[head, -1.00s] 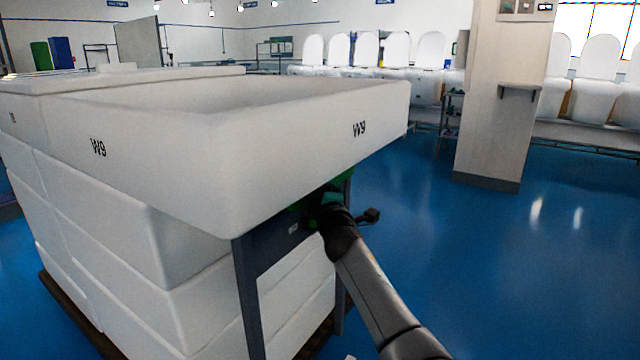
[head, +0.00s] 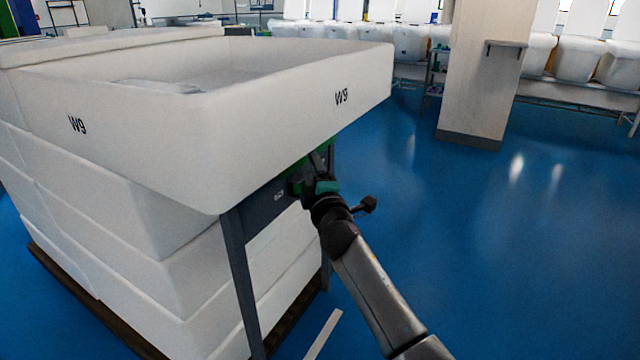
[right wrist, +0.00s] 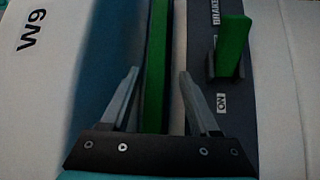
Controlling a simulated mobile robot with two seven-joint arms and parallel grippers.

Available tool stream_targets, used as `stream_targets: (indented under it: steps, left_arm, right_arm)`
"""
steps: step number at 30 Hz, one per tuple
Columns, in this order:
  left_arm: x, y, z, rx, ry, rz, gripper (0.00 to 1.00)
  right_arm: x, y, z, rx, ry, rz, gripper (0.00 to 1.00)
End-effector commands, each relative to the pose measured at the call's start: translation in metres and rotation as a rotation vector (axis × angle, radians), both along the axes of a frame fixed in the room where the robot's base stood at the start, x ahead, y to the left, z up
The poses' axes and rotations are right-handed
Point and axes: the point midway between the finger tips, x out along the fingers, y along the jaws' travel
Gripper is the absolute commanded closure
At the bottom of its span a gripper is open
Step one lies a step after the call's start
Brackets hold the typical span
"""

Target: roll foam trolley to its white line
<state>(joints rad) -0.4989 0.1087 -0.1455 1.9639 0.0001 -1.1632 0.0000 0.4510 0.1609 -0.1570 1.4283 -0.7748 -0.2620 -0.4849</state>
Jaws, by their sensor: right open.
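The foam trolley carries a large white W9 tub (head: 270,135) on a dark frame (head: 240,270), at the left and middle of the head view. A green bar (right wrist: 157,60) on the trolley runs between my right gripper's fingers in the right wrist view. My right gripper (right wrist: 158,75) is open, with a finger on each side of the bar and gaps to it. The head view shows that gripper (head: 316,172) under the tub's right side. A green brake lever (right wrist: 232,45) sits beside it, near an "ON" label. A white strip (head: 323,335) lies on the floor. My left gripper is out of view.
Stacked white foam blocks (head: 140,240) on a dark pallet (head: 90,305) stand close behind and left of the frame. The blue floor (head: 500,250) at right is clear.

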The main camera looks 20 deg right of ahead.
Motion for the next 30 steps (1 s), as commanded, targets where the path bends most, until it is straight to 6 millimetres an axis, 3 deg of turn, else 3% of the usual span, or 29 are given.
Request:
stream_targets:
  steps: [9,15,30]
  left_arm:
    - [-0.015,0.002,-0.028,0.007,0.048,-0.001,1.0]
    - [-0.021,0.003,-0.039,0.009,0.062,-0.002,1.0]
    - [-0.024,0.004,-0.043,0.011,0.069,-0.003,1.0]
  right_arm:
    - [-0.049,0.005,-0.006,0.002,0.003,0.002,0.38]
    - [-0.07,0.007,-0.01,0.001,0.002,0.002,0.38]
    - [-0.08,0.008,-0.011,0.0,0.001,0.001,0.38]
